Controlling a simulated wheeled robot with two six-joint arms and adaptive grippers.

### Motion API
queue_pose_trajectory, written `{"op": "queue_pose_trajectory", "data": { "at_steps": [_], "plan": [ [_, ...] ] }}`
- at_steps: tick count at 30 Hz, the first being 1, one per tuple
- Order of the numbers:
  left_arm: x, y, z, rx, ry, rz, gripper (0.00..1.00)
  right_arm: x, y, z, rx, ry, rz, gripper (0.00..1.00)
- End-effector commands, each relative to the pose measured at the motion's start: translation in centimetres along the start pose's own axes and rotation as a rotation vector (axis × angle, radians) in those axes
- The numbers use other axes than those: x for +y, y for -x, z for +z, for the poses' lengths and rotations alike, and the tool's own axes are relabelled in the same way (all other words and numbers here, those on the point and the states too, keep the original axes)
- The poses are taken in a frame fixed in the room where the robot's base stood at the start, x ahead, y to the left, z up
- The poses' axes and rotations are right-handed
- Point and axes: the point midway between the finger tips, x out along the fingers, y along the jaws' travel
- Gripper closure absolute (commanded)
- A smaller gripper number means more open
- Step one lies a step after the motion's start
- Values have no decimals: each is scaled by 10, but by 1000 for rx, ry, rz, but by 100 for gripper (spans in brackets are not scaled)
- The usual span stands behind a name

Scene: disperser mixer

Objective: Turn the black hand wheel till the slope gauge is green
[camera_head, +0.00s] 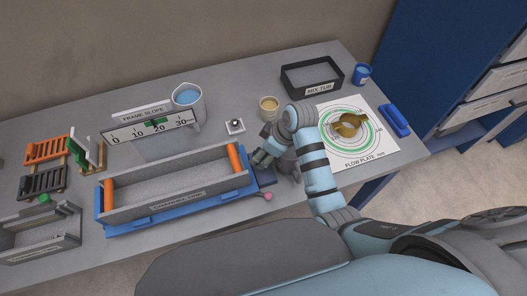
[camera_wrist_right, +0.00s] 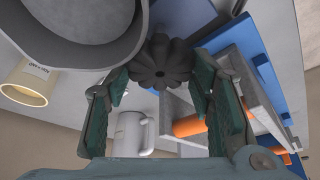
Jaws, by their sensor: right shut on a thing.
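The black hand wheel (camera_wrist_right: 163,62) is a dark, lobed knob at the blue frame's end in the right wrist view. My right gripper (camera_wrist_right: 160,75) is shut on it, one finger on each side. In the head view my right gripper (camera_head: 263,160) is at the right end of the blue frame (camera_head: 180,215) and hides the wheel. The frame carries a long grey channel (camera_head: 175,190) with orange bars at both ends. My left gripper is out of view.
A jug (camera_head: 188,103), a small beige cup (camera_head: 268,108) and a white switch plate (camera_head: 235,126) stand behind the channel. The flow plate sheet (camera_head: 385,148), mix tub (camera_head: 312,78) and blue cup (camera_head: 362,75) are at right. Racks (camera_head: 47,150) are at left.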

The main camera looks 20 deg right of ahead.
Motion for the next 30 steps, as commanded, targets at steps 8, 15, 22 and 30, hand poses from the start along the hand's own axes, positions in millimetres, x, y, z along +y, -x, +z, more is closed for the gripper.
{"op": "queue_pose_trajectory", "data": {
  "at_steps": [8, 15, 22, 30],
  "plan": [
    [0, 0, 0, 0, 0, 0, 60, 0, 0, 0, 0, -22, 11, 79],
    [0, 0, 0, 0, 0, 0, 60, 0, 0, 0, 0, -21, 11, 79],
    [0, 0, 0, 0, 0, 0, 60, 0, 0, 0, 0, -20, 10, 31],
    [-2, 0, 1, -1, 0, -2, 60, 1, 6, 0, 1, -20, 11, 31]
  ]
}}
